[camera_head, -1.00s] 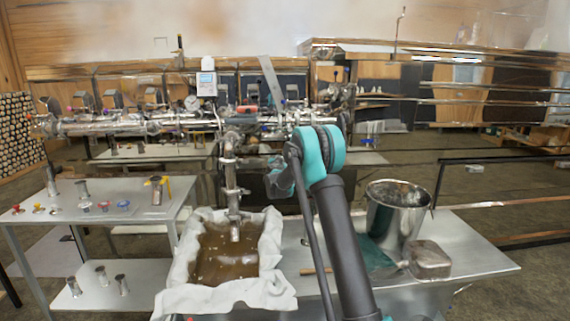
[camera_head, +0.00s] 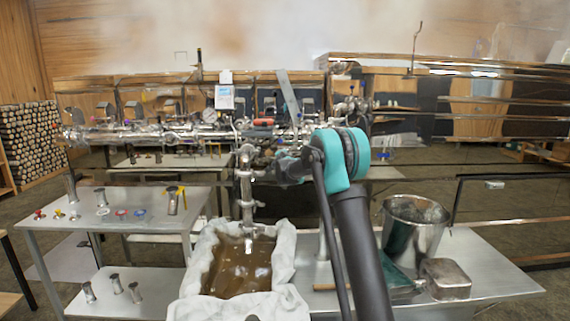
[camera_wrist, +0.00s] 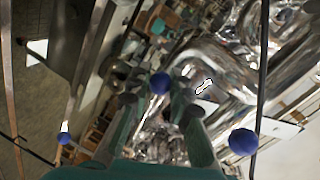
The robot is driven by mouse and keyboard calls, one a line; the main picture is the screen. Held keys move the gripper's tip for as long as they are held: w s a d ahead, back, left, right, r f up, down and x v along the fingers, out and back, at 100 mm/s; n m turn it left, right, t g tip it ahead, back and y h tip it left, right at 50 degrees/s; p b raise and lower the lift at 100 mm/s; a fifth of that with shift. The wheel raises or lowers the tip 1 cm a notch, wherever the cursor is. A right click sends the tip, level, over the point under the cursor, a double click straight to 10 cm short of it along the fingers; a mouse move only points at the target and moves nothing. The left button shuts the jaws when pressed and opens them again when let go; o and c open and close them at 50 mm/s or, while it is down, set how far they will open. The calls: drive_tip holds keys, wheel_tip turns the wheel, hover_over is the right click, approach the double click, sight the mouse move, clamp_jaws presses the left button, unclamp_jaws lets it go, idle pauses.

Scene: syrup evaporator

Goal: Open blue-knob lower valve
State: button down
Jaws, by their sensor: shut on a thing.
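In the wrist view a blue ball knob (camera_wrist: 160,83) sits between the tips of my gripper (camera_wrist: 159,106), whose two grey fingers are closed in around it. Two more blue ball knobs show, one at the lower right (camera_wrist: 243,141) and one at the left (camera_wrist: 63,138). Shiny metal pipework (camera_wrist: 215,65) lies behind the fingers. In the head view my gripper's end is small and partly hidden by my arm, close to the vertical steel pipe (camera_head: 245,190). I cannot make out the held knob or its lever there.
A cloth-lined pan of brown liquid (camera_head: 291,255) is below the pipe. A metal bucket (camera_head: 413,232) and a steel canister (camera_head: 446,279) stand right of my arm. A side table (camera_head: 150,230) holds small fittings at left. The evaporator pipework (camera_head: 150,133) runs along the back.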

drive_tip(key=shift+r+m+y, duration=0.3)
drive_tip(key=shift+r+m, duration=0.4)
drive_tip(key=shift+r, duration=0.15)
drive_tip(key=c, duration=1.4)
unclamp_jaws()
drive_tip(key=shift+r, duration=0.1)
drive_tip(key=shift+o, duration=0.2)
drive_tip(key=shift+s, duration=0.15)
drive_tip(key=s+r, duration=0.2)
drive_tip(key=s, duration=0.9)
drive_tip(key=shift+s+r, duration=0.15)
drive_tip(key=shift+s, duration=0.1)
drive_tip(key=shift+d, duration=0.1)
